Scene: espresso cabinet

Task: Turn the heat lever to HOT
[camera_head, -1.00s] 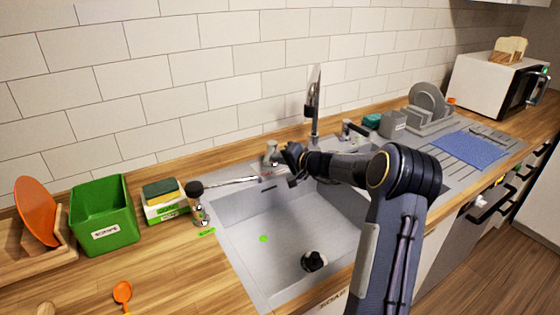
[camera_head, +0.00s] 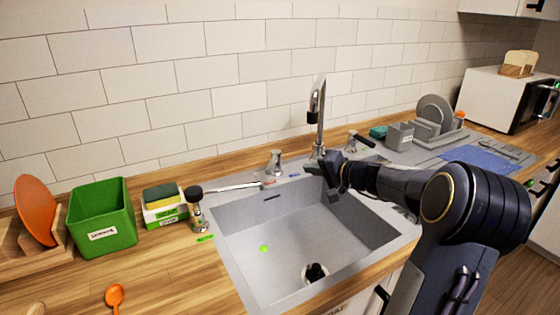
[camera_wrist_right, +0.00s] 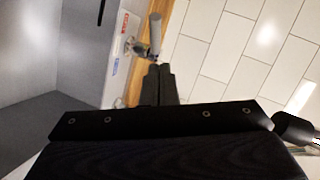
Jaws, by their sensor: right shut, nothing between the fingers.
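The heat lever (camera_head: 275,162) is a short chrome handle on the sink's back rim, left of the tall faucet. It stands roughly upright in the head view. A red label (camera_head: 268,183) lies on the rim left of a blue label (camera_head: 294,175). My right gripper (camera_head: 335,172) is shut and empty, over the sink to the lever's right, apart from it. In the right wrist view the lever (camera_wrist_right: 155,35) shows just past my shut fingertips (camera_wrist_right: 160,72), beside the red label (camera_wrist_right: 125,28) and blue label (camera_wrist_right: 116,66). My left gripper is out of view.
The tall faucet (camera_head: 319,120) stands close behind my right gripper. A chrome post with a black knob (camera_head: 196,194) and a long thin spout stands left of the sink (camera_head: 290,240). A green bin (camera_head: 103,220) and stacked sponges (camera_head: 163,198) sit further left.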

